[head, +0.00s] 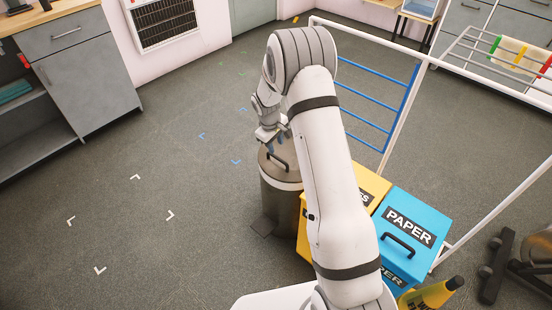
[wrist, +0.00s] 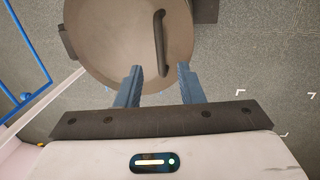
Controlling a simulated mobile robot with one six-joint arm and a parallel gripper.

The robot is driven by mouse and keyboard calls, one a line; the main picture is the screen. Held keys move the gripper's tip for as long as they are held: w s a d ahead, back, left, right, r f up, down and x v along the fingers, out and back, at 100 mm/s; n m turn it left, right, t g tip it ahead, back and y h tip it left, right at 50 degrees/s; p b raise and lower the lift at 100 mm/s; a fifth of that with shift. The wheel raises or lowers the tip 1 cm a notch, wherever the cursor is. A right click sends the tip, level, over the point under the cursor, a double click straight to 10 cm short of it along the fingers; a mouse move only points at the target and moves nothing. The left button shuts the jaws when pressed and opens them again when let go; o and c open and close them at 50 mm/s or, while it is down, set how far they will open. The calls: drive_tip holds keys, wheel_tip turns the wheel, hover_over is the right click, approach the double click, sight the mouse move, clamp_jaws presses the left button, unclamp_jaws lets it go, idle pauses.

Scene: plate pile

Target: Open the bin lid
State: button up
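A round grey metal bin (head: 278,205) stands on the floor in the middle of the head view, partly behind my arm. Its lid (head: 267,165) lies closed on top and has a dark bar handle (head: 279,161). In the wrist view the lid (wrist: 105,45) fills the upper middle, with the handle (wrist: 160,45) across its right part. My gripper (wrist: 158,82) is open, its two blue fingers apart and nothing seen between them. The near end of the handle lies just ahead of the gap between the fingertips. I cannot tell the height between fingertips and handle.
A yellow bin (head: 370,187) and a blue PAPER bin (head: 412,215) stand close to the right of the metal bin. A white rack with blue bars (head: 375,105) rises behind them. The floor (head: 130,190) to the left is clear, with painted corner marks.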

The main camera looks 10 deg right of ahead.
sight(279, 159)
drive_tip(key=f, duration=0.2)
drive_tip(key=d+f, duration=0.1)
drive_tip(key=f, duration=0.2)
drive_tip(key=w+f, duration=0.1)
drive_tip(key=f, duration=0.2)
drive_tip(key=shift+d, duration=0.15)
drive_tip(key=shift+r, duration=0.1)
clamp_jaws()
